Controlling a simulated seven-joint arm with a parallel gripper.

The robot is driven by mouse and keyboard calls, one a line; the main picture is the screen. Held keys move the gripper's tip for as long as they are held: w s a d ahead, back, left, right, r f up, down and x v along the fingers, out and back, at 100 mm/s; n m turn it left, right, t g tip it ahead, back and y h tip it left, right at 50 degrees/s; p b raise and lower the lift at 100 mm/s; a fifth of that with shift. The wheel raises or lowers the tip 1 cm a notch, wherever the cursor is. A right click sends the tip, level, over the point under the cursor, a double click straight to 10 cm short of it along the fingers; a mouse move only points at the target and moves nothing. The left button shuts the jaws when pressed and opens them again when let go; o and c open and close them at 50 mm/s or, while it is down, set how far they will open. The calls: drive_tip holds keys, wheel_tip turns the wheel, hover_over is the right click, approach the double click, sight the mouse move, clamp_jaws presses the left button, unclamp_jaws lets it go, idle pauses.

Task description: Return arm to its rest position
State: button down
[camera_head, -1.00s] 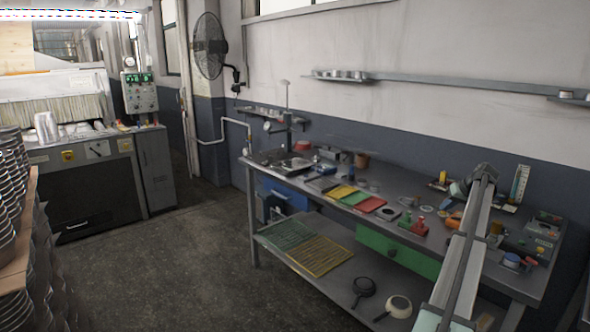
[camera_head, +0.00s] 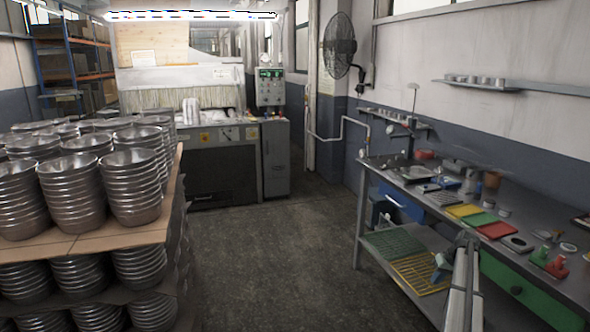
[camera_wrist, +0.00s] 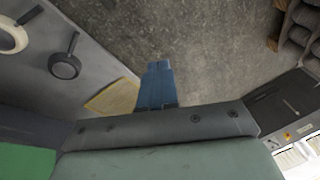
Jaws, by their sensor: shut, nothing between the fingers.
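My gripper (camera_wrist: 157,64) shows in the wrist view as two blue fingers pressed together, with nothing between them. It points out over the grey floor, clear of anything it could touch. In the head view my arm (camera_head: 464,290) rises from the bottom edge at the right, in front of the workbench's lower shelf. My gripper cannot be made out clearly there.
Stacks of metal pans (camera_head: 72,195) stand on cardboard layers at the left. The long workbench (camera_head: 560,262) with tools runs along the right wall. A machine with a control box (camera_head: 270,87) stands at the back. The floor (camera_head: 280,260) between is clear.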

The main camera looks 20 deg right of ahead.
drive_tip(key=s+a+f+g, duration=0.1)
drive_tip(key=s+a+f, duration=0.1)
drive_tip(key=a+f, duration=0.75)
drive_tip(key=s+a+f+n+g+y, duration=0.15)
drive_tip(key=a+f, duration=0.45)
drive_tip(key=a, duration=0.7)
drive_tip(key=s+a+f+g, duration=0.2)
drive_tip(key=a+f, duration=0.6)
drive_tip(key=a, duration=0.3)
drive_tip(key=s+a+f+g, duration=0.1)
drive_tip(key=s+a+f, duration=0.2)
drive_tip(key=s+a, duration=0.3)
drive_tip(key=s+a+f+g, duration=0.1)
drive_tip(key=s+a+f, duration=0.3)
drive_tip(key=a, duration=0.3)
drive_tip(key=s+a+f+n+g+h, duration=0.1)
drive_tip(key=s+a, duration=0.4)
drive_tip(key=s, duration=0.4)
drive_tip(key=s+a+f+g+h, duration=0.1)
drive_tip(key=s+a, duration=0.3)
drive_tip(key=s, duration=0.5)
drive_tip(key=s+a+f+n+g+h, duration=0.1)
drive_tip(key=s+a, duration=0.4)
drive_tip(key=s, duration=0.4)
drive_tip(key=shift+s+a+f+n+g, duration=0.25)
drive_tip(key=shift+a+f+n+g, duration=0.1)
